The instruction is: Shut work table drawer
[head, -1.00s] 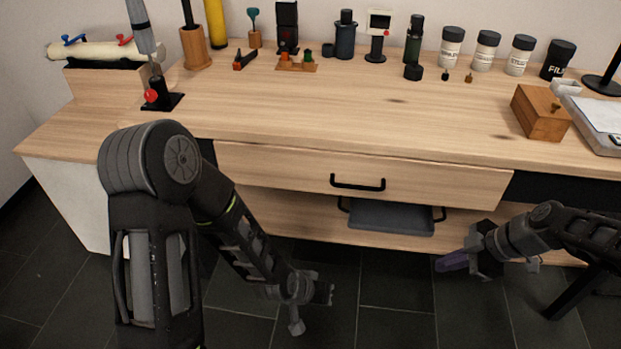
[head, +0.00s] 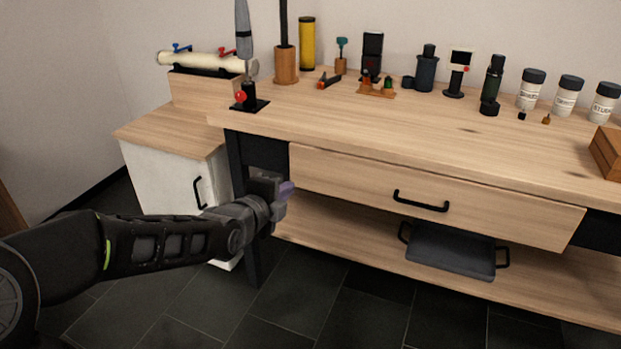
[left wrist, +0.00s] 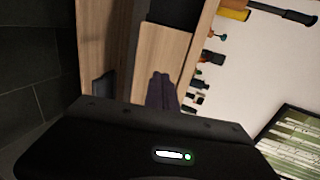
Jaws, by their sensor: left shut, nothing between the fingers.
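The work table (head: 420,120) has a wide wooden drawer (head: 350,180) under its top, with a black bar handle (head: 421,202). My left gripper (head: 285,190) is shut and empty, at the left end of the drawer front. I cannot tell whether it touches. In the left wrist view its purple fingers (left wrist: 161,90) are together, pointing toward the wooden drawer front (left wrist: 160,55). My right gripper is not in view.
A dark tray (head: 450,252) lies on the lower shelf (head: 340,240) below the drawer. A white cabinet (head: 160,180) stands at the left. Bottles, jars and tools line the back of the tabletop. The floor (head: 330,305) in front is clear.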

